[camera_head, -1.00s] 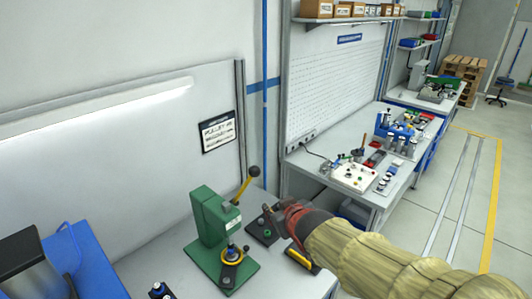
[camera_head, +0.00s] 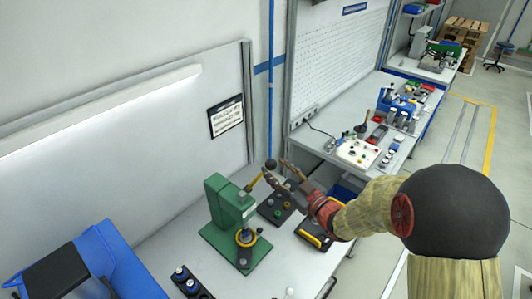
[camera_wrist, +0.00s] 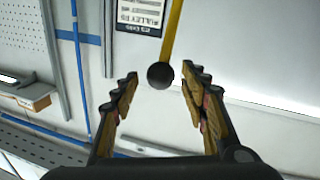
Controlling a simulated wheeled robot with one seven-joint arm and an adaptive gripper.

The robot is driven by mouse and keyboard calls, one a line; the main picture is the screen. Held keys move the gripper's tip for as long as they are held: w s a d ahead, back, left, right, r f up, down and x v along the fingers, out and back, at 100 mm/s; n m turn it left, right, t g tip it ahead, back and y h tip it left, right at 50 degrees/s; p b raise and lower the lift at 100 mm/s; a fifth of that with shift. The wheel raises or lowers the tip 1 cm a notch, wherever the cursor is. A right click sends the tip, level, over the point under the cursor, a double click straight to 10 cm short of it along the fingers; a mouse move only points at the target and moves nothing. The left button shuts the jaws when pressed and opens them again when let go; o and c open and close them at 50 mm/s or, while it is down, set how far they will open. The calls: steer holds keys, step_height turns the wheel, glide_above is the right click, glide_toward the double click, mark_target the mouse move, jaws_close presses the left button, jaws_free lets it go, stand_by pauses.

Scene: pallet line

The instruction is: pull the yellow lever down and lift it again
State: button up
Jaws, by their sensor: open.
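The yellow lever (camera_head: 255,181) rises up and to the right from a green press (camera_head: 228,207) on the table, with a black ball at its end. In the wrist view the lever (camera_wrist: 173,32) comes down from the top and its black ball (camera_wrist: 160,75) lies between the tips of my open gripper (camera_wrist: 160,82). In the head view my gripper (camera_head: 276,170) is at the ball from the right, fingers apart. I cannot tell whether a finger touches the ball. A ring-shaped yellow and black part (camera_head: 246,238) sits at the press's base.
A black button box (camera_head: 276,209) and a black and yellow tray (camera_head: 314,233) lie right of the press. A blue bin (camera_head: 92,262) stands at the left, beside a black block with knobs (camera_head: 187,281). The wall with a sign (camera_head: 226,116) is behind.

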steer(key=p+x, duration=0.1)
steer(key=x, duration=0.6)
steer(key=shift+w+a, duration=0.25)
steer(key=shift+w, duration=0.1)
steer(key=shift+f, duration=0.1)
steer(key=c, duration=1.1)
jaws_close()
